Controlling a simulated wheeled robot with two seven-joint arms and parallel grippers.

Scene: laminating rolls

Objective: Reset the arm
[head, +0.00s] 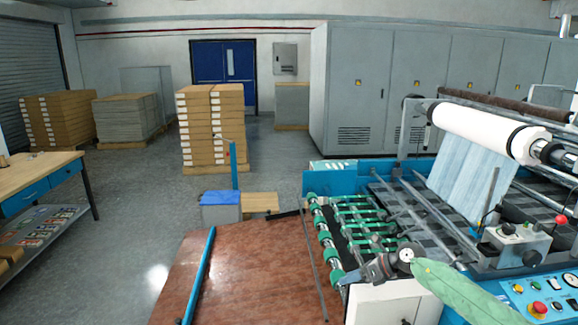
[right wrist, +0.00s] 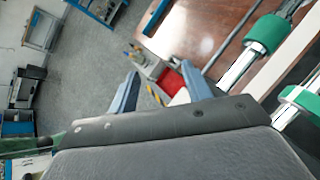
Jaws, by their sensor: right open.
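My right arm comes in from the lower right of the head view in a green sleeve (head: 455,284). My right gripper (head: 350,277) is at the near end of the green-wheeled conveyor, above a white cabinet top. In the right wrist view its two blue-grey fingers (right wrist: 161,88) stand wide apart, with nothing between them. My left arm and gripper are not in view. The large white laminating roll (head: 478,130) sits on the machine at the right, with film (head: 460,185) hanging from it.
The conveyor with green wheels (head: 352,222) and a control panel (head: 540,298) flank my right arm. A reddish-brown table (head: 240,275) lies left of it. A wooden workbench (head: 35,180) stands at far left, with stacked boxes (head: 212,125) behind. Open floor lies between.

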